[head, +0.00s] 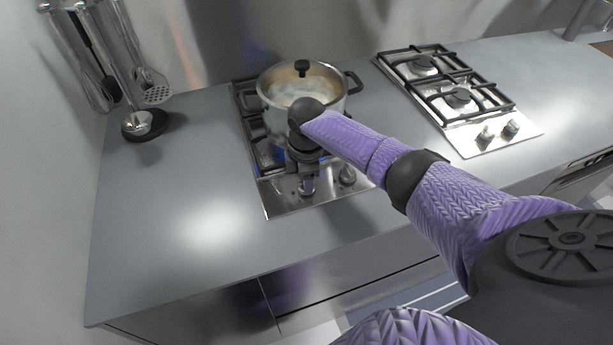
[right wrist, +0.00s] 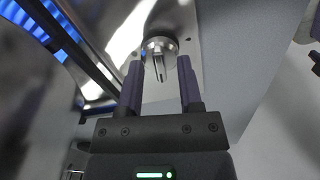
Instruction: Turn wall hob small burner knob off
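The wall hob (head: 285,205) is the steel hob on the left of the counter, with a pot on it and blue flame under the pot. One of its knobs (head: 347,175) shows at the front right. My right gripper (head: 307,188) is over the front left knob and mostly hides it in the head view. In the right wrist view that knob (right wrist: 159,57) lies just ahead between the two fingertips of my right gripper (right wrist: 159,75). The fingers are open, with a gap on each side of the knob's bar. Contact cannot be seen. My left gripper is out of view.
A lidded steel pot (head: 275,118) stands on the hob close behind my right gripper. A second hob (head: 450,100) with two knobs is to the right. Utensils hang on a stand (head: 145,125) at the left. The counter (head: 190,215) left of the hob is clear.

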